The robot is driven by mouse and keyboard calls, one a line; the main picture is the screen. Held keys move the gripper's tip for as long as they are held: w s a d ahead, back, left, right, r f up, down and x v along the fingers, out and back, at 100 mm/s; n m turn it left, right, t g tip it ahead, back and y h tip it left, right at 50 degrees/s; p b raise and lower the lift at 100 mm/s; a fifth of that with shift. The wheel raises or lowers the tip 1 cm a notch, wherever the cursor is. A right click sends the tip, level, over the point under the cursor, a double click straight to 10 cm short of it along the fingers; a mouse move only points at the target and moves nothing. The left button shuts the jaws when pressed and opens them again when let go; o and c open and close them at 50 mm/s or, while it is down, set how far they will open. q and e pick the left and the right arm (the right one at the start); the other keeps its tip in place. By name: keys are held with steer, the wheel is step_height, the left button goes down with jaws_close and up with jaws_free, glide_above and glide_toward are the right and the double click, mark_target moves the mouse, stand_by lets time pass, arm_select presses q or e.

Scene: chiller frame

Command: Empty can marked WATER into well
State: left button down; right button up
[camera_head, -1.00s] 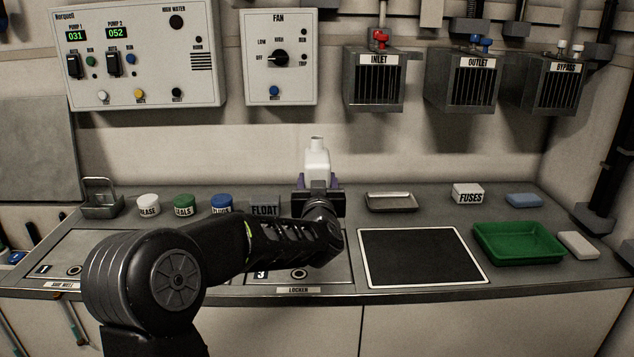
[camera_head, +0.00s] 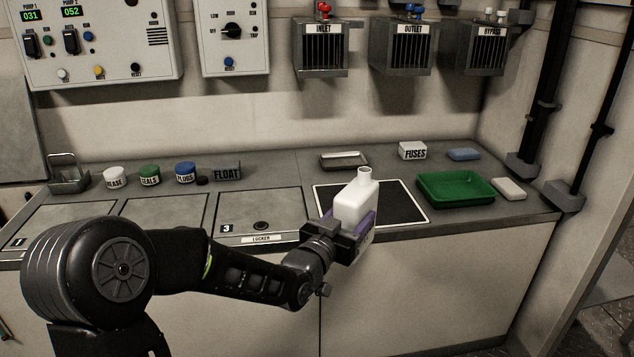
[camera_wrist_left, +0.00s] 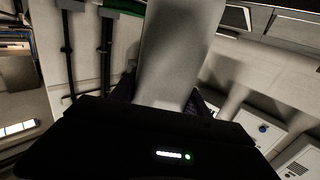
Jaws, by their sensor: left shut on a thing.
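A white can (camera_head: 355,203) with a short open neck is held in my left gripper (camera_head: 352,232). The gripper is shut on its lower part, and the can is nearly upright with a slight tilt. It is in front of the black mat at the bench's front edge. No WATER marking is readable on the sides that show. The can also fills the upper middle of the left wrist view (camera_wrist_left: 178,50). Hatch lids are set in the bench top at the left, one marked 3 (camera_head: 262,222). The SUMP WELL label is not readable now. My right gripper is not in view.
A black mat (camera_head: 402,207) with a pale border lies behind the can. A green tray (camera_head: 455,190), white block (camera_head: 509,189), FUSES box (camera_head: 412,151) and metal dish (camera_head: 343,161) stand to the right and back. Lidded jars and a FLOAT block (camera_head: 227,171) line the back left.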

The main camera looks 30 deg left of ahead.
arm_select(q)
steer(key=s+d+f+m+h, duration=0.3)
steer(key=s+d+h, duration=0.1)
steer(key=d, duration=0.4)
steer(key=shift+f+g, duration=0.3)
